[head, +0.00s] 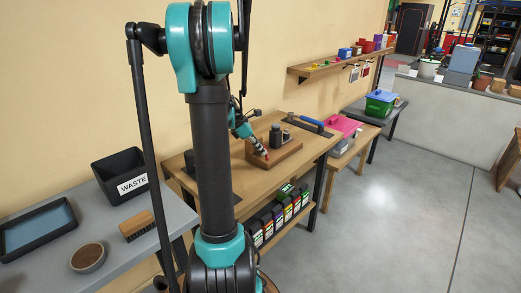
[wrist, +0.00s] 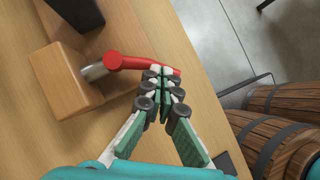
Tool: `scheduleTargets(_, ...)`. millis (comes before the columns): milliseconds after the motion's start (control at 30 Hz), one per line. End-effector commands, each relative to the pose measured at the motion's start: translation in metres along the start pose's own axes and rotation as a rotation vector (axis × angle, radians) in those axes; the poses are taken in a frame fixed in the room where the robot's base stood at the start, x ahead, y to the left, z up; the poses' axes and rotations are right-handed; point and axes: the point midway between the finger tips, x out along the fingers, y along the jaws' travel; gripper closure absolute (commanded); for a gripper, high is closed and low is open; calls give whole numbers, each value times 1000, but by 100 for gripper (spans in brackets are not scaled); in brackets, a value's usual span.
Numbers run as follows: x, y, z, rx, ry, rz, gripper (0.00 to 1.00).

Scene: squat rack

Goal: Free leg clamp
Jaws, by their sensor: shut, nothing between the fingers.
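The clamp shows in the wrist view as a wooden block (wrist: 62,82) with a short metal shaft (wrist: 94,72) and a red lever handle (wrist: 126,63). The handle runs right from the shaft to my fingertips. My gripper (wrist: 161,76) is shut with nothing between its fingers. Its tips overlap the far end of the handle; I cannot tell whether they touch it. In the head view the wooden block (head: 287,158) stands on the workbench, and my gripper (head: 258,150) is at its left side. The handle is too small to make out clearly there.
A dark post (wrist: 76,12) rises beside the block. Wooden barrels (wrist: 275,135) stand beyond the bench edge. A waste bin (head: 122,176) and brush (head: 136,226) are on the grey table. Open floor lies right.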

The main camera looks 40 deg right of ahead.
Motion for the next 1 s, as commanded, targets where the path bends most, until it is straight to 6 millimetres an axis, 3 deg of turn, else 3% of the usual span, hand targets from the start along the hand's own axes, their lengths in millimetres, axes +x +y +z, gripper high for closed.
scheduleTargets(1000, 6, -4, 9, -145, 0, 97, 100)
